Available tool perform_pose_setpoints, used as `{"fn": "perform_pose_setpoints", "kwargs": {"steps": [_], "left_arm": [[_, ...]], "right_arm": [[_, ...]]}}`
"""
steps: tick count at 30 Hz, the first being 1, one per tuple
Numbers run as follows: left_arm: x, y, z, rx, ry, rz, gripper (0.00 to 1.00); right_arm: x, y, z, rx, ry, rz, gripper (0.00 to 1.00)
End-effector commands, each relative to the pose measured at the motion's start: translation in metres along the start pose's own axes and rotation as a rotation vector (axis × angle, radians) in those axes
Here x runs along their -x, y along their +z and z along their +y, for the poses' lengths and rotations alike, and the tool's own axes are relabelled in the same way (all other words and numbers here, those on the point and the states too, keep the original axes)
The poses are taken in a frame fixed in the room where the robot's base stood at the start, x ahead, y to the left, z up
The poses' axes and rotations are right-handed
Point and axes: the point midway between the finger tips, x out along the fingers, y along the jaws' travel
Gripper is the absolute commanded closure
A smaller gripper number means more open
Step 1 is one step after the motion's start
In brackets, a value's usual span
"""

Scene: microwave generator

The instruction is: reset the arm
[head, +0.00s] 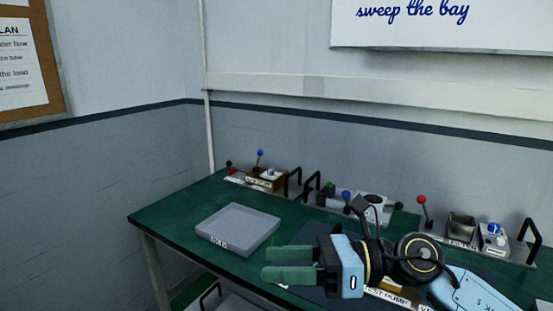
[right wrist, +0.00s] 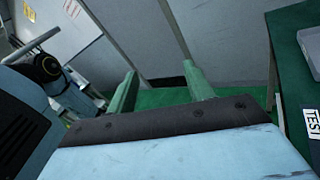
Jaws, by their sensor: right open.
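My right gripper (head: 290,265) reaches in from the right in the head view, over the front part of the green table (head: 170,212). Its two green fingers are apart and nothing is between them. In the right wrist view the open fingers (right wrist: 160,95) point past the table's edge toward the grey wall and green floor. My left gripper is in neither view.
A grey tray (head: 238,228) lies on the table left of my right gripper. Several fixtures with coloured knobs and black handles line the back, including a red-knobbed lever (head: 422,200) and a metal box (head: 462,227). The table's left part is clear.

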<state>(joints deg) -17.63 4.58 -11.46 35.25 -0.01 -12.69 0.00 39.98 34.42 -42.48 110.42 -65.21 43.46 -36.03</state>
Motion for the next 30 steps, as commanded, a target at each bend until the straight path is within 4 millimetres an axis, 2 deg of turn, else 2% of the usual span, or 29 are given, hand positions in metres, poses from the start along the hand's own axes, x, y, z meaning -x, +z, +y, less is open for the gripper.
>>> {"fn": "perform_pose_setpoints", "kwargs": {"steps": [2,6,8,11,14,17,19,23,24,27,28,30], "left_arm": [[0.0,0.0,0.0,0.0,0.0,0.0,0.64],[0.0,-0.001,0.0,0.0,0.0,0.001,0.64],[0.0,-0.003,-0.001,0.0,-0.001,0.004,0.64],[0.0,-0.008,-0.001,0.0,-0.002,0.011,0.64],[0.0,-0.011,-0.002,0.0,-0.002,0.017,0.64],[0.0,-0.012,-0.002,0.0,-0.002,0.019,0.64],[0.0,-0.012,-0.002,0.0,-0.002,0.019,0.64],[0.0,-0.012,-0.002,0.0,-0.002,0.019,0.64],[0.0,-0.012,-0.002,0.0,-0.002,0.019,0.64],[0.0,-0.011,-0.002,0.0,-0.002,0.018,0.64],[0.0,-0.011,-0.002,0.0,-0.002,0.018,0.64],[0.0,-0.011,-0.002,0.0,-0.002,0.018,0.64]], "right_arm": [[-0.003,0.017,0.005,-0.164,-0.012,-0.216,0.48],[0.017,0.041,-0.005,-0.485,-0.067,-0.584,0.48],[0.032,0.044,-0.015,-0.633,-0.1,-0.735,0.48],[0.064,0.033,-0.036,-0.889,-0.171,-0.976,0.48],[0.098,0.004,-0.056,-1.153,-0.26,-1.204,0.48],[0.131,-0.043,-0.069,-1.42,-0.371,-1.419,0.48],[0.152,-0.085,-0.07,-1.604,-0.464,-1.56,0.48],[0.181,-0.169,-0.053,-1.935,-0.67,-1.799,0.48],[0.188,-0.194,-0.043,-2.023,-0.739,-1.86,0.48],[0.198,-0.245,-0.014,-2.209,-0.902,-1.983,0.48],[0.2,-0.257,-0.005,2.219,0.934,1.98,0.48],[0.203,-0.282,0.017,2.12,0.951,1.869,0.48]]}}
